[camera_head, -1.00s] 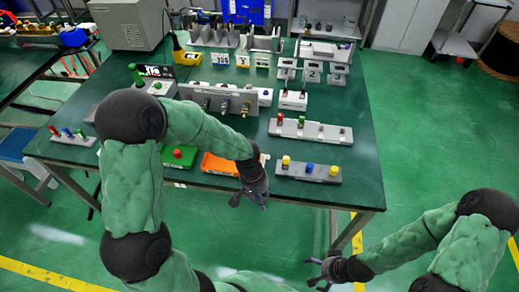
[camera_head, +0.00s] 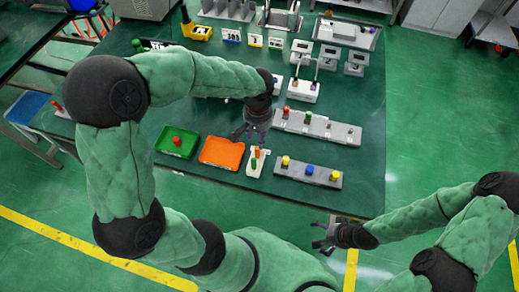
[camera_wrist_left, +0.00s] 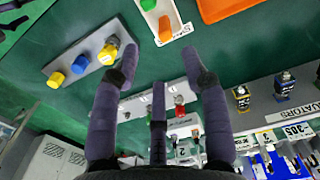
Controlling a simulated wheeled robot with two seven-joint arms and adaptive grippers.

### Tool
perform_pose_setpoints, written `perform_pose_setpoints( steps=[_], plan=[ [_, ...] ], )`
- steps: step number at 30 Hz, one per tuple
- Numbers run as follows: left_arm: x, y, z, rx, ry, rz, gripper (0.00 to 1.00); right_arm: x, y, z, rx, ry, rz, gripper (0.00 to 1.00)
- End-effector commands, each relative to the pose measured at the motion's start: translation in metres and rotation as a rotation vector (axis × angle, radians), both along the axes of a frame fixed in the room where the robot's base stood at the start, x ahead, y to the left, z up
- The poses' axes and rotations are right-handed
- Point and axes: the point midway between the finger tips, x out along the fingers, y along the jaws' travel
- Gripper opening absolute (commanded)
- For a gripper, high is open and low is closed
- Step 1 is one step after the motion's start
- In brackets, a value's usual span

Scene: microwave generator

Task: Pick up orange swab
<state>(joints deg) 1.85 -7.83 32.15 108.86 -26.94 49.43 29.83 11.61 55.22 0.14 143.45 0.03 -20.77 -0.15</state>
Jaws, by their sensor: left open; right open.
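The orange swab (camera_wrist_left: 166,28) stands in a small white tray (camera_wrist_left: 158,42) with a green swab (camera_wrist_left: 148,4) beside it. In the head view the orange swab (camera_head: 257,152) and tray show near the front of the table, between an orange tray and a grey block. My left gripper (camera_head: 248,138) is open and empty above the table, just behind the white tray. In the left wrist view its spread fingers (camera_wrist_left: 160,56) point toward the tray, with nothing between them. My right gripper (camera_head: 318,240) is open and empty in front of the table edge.
A green tray (camera_head: 163,145) and an orange tray (camera_head: 222,163) lie left of the swabs. A grey block (camera_head: 322,178) with yellow and blue knobs lies to the right. A longer grey block (camera_head: 330,132) with pegs sits behind it. Equipment stands along the back.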

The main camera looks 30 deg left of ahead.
Motion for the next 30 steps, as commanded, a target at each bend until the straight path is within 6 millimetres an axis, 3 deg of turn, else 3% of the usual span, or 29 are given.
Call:
perform_pose_setpoints(
  steps=[6, 14, 22, 30],
  plan=[
    [0.0, 0.0, -0.036, -0.001, 0.003, 0.0, 0.45, 0.0, 0.0, -0.012, 0.0, 0.0, 0.0, 1.0],
    [0.001, 0.002, -0.052, -0.001, 0.002, 0.001, 0.45, 0.0, 0.0, -0.018, 0.0, 0.0, 0.0, 1.0],
    [0.004, 0.007, -0.089, -0.002, 0.004, 0.0, 0.45, 0.0, 0.0, -0.034, 0.0, -0.001, 0.0, 1.0],
    [0.004, 0.007, -0.094, -0.002, 0.0, 0.0, 0.45, 0.0, 0.0, -0.034, 0.0, -0.001, 0.0, 1.0]
  ],
)
